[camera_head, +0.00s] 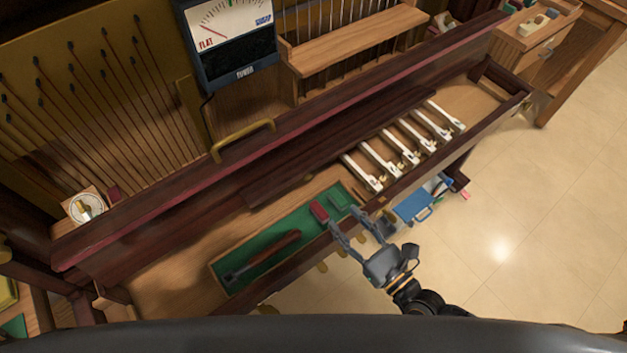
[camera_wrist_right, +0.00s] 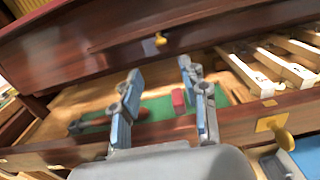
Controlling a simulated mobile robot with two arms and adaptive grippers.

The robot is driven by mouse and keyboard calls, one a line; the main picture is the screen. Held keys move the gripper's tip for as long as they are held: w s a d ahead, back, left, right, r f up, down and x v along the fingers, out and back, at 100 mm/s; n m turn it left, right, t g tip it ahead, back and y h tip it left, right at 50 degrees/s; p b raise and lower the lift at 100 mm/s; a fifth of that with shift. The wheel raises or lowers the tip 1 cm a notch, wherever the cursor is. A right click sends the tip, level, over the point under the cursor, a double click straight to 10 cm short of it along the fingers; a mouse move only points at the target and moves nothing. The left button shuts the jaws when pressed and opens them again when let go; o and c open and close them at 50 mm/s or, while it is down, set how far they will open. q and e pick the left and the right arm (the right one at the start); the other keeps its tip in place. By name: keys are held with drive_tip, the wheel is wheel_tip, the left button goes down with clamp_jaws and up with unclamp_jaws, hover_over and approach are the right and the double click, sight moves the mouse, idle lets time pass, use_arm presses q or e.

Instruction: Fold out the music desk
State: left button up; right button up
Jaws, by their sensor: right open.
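The piano's long dark red-brown panel (camera_head: 345,112), which appears to be the music desk, runs diagonally across the head view. In the right wrist view the panel (camera_wrist_right: 95,45) spans the top, with a small brass knob (camera_wrist_right: 160,40) on it. My right gripper (camera_head: 346,221) is open and empty, over the front rail of the piano. In the right wrist view its fingers (camera_wrist_right: 159,73) point toward the panel, apart from it and below the knob. The knob cannot be made out clearly in the head view. My left gripper is not in view.
A green tray (camera_head: 228,262) holds a dark-handled tool and a red block (camera_head: 319,211). Several white-topped keys (camera_head: 362,173) lie to its right. A brass handle (camera_head: 243,140) and a tuning meter (camera_head: 232,40) stand behind the panel.

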sight(310, 179)
drive_tip(key=p+x, duration=0.2)
drive_tip(key=x, duration=1)
drive_tip(key=shift+r+p, duration=0.1)
drive_tip(key=shift+p, duration=0.25)
drive_tip(key=shift+w+a, duration=0.35)
drive_tip(key=shift+w, duration=0.2)
clamp_jaws()
